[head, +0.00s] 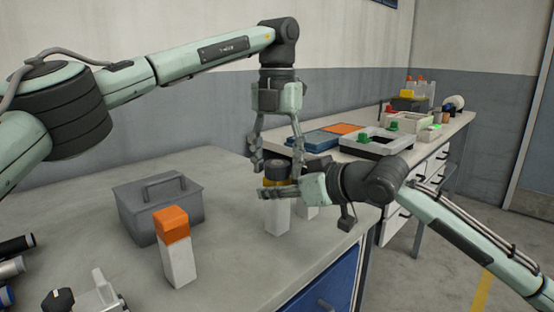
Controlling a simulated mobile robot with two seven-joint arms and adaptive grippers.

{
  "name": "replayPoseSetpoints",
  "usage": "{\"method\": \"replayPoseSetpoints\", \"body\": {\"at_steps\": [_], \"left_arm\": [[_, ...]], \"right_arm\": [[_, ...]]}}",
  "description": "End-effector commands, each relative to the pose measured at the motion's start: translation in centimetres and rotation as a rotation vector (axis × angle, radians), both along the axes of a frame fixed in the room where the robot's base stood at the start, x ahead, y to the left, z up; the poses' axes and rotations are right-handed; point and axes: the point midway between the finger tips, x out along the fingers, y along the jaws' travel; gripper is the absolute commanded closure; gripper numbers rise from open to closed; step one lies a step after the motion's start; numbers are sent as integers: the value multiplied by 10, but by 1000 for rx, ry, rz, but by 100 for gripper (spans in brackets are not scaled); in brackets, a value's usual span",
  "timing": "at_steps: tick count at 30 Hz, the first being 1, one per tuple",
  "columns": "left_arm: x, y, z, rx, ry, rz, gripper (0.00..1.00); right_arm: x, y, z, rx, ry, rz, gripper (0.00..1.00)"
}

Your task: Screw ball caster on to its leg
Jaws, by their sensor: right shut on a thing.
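A white leg (277,217) stands upright near the right edge of the front table. A dark, round-topped piece with a yellow band, seemingly the ball caster (278,170), sits at the leg's top; whether it is threaded on I cannot tell. My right gripper (268,188) comes in from the right, level, and is shut around the top of the leg, just below the caster; its fingers partly hide the join. My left gripper (277,158) points down from above, its fingers spread on either side of the caster, with a visible gap between them.
An orange-topped white block (177,248) and a grey lidded box (157,207) stand left of the leg. Dark cylinders (14,246) lie at front left. A rear bench (455,128) holds trays. The table's left rear is clear.

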Motion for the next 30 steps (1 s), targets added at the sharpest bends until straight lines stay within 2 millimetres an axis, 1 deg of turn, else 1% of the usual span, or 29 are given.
{"method": "replayPoseSetpoints", "body": {"at_steps": [1, 11, 17, 18, 23, 30], "left_arm": [[0, 0, 0, 0, 0, 0, 51], [0, 0, 0, 0, 0, 0, 92], [0, 0, 0, 0, 0, -6, 93], [0, 0, 0, 0, 0, -6, 55], [0, 0, 0, 0, 0, -6, 35], [0, 0, 0, 0, 0, -6, 34]], "right_arm": [[0, 0, 0, 0, 0, 0, 100], [0, 0, 0, 0, 0, 0, 100], [0, 0, 0, 0, 0, 0, 100], [0, 0, 0, 0, 0, 0, 100], [0, 0, 0, 0, 0, 0, 100], [0, 0, 0, 0, 0, 0, 100]]}}
